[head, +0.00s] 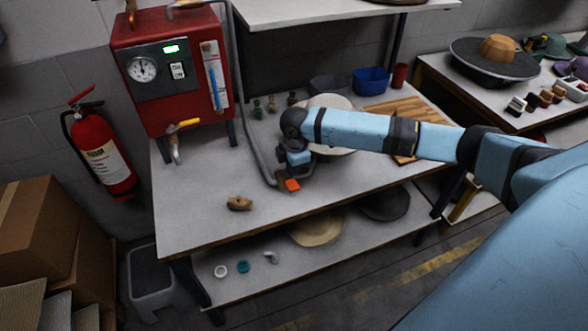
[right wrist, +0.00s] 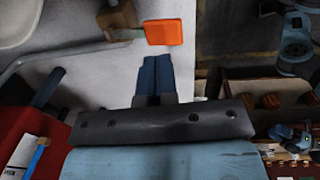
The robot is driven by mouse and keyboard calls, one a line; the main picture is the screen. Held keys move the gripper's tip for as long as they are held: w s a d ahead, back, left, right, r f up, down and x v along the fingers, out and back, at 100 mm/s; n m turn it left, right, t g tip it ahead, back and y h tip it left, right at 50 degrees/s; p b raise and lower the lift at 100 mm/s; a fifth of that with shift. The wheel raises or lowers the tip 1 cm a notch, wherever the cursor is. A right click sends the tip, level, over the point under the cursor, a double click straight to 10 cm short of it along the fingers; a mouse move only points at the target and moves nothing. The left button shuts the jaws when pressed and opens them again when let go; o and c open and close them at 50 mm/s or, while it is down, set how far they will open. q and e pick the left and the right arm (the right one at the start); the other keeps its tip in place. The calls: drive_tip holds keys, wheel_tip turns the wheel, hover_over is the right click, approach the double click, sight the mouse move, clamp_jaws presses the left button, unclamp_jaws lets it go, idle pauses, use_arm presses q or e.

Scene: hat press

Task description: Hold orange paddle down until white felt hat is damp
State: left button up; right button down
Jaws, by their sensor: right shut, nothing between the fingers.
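The orange paddle (head: 293,185) sits near the front edge of the workbench. It shows in the right wrist view (right wrist: 163,32) as a flat orange plate on a short bar beside a brown block. My right gripper (head: 295,162) is shut and empty, close over the paddle. In the right wrist view its blue fingertips (right wrist: 156,58) end just short of the plate; whether they touch it I cannot tell. The white felt hat (head: 332,103) is behind my right arm, which hides part of it. Whether it is damp does not show. My left gripper is out of view.
A red boiler (head: 170,70) with a gauge and lit green display stands at the back left. A grey pipe (head: 256,150) runs along the bench. A small brown object (head: 239,203) lies near the front edge. A blue bin (head: 371,80) stands at the back.

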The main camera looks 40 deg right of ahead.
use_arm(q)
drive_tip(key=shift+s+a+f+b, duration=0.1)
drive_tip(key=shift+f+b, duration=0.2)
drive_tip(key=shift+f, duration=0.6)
use_arm(e)
wheel_tip(320, 180, up, 8)
drive_tip(key=shift+w, duration=0.25)
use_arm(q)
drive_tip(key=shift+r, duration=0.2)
use_arm(e)
drive_tip(key=shift+f, duration=0.1)
